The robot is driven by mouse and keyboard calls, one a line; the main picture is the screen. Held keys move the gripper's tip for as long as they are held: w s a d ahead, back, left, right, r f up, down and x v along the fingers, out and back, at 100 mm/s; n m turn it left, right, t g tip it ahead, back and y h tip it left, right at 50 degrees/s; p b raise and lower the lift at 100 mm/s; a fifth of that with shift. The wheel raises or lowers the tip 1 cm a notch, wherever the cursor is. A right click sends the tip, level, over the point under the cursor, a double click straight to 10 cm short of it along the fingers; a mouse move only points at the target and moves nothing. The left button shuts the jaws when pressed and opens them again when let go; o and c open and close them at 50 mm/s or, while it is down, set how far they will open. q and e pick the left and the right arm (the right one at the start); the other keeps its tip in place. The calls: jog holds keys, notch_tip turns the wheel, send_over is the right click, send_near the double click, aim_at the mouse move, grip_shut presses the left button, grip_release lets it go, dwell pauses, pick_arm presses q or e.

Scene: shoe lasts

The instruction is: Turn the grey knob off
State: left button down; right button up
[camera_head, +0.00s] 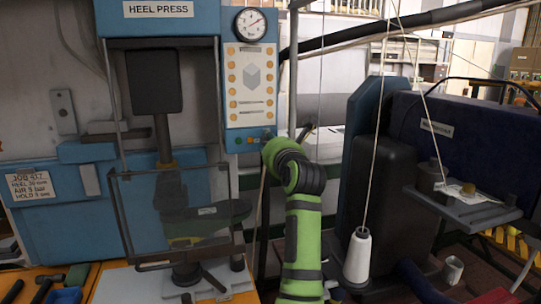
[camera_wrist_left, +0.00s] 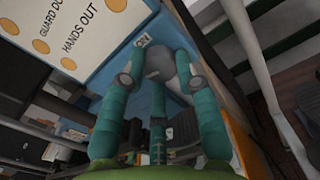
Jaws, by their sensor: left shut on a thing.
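The grey knob (camera_wrist_left: 160,60) shows in the left wrist view on the blue lower part of the press panel, beside a small white label (camera_wrist_left: 142,40) that seems to read ON. The three teal fingers of my left gripper (camera_wrist_left: 158,68) are closed around the knob. In the head view my green left arm comes up from the bottom and bends at the panel's lower right corner. There it hides the fingers and most or all of the knob. I cannot tell the knob's setting. My right gripper is not in view.
The heel press (camera_head: 163,28) stands at the left with a clear guard (camera_head: 180,215). Its panel (camera_head: 250,85) carries a gauge (camera_head: 250,24). A white thread cone (camera_head: 358,256) and a dark machine stand right of my arm. Tools lie at lower left.

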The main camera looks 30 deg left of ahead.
aim_at(266, 101)
pick_arm(q)
jog(key=shift+n+b, duration=1.15)
jog(key=shift+n, duration=0.15)
jog(key=c, duration=0.9)
grip_release()
notch_tip(266, 101, up, 10)
jog(key=shift+f, duration=0.2)
jog(key=shift+a+r, duration=0.1)
jog(key=shift+r, duration=0.1)
